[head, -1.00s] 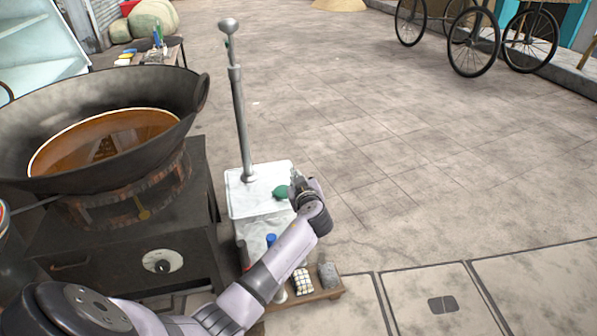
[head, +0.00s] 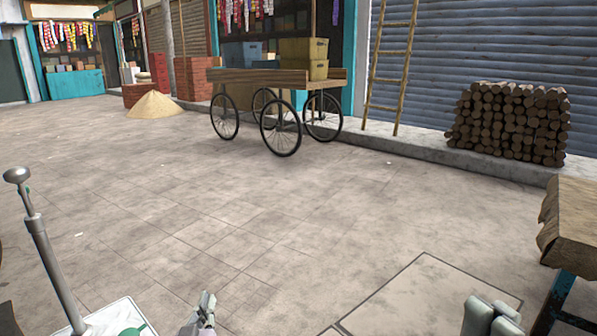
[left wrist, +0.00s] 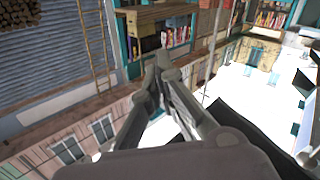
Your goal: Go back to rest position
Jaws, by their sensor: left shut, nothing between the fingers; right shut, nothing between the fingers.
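My left gripper (head: 205,308) shows at the bottom of the head view, just right of a white-topped stand. Its fingers are together and hold nothing. In the left wrist view the left gripper (left wrist: 161,66) points away from the camera, its fingertips meeting, with the street tilted behind it. My right gripper (head: 492,314) is at the bottom right of the head view, shut and empty, left of a wooden table. Most of both arms is out of frame.
The white stand top (head: 104,325) carries a metal post (head: 52,262) and a green thing (head: 132,331). A wooden table edge (head: 575,228) is close at the right. A cart (head: 270,78), a ladder (head: 389,70) and stacked logs (head: 510,122) stand farther off. The middle pavement is clear.

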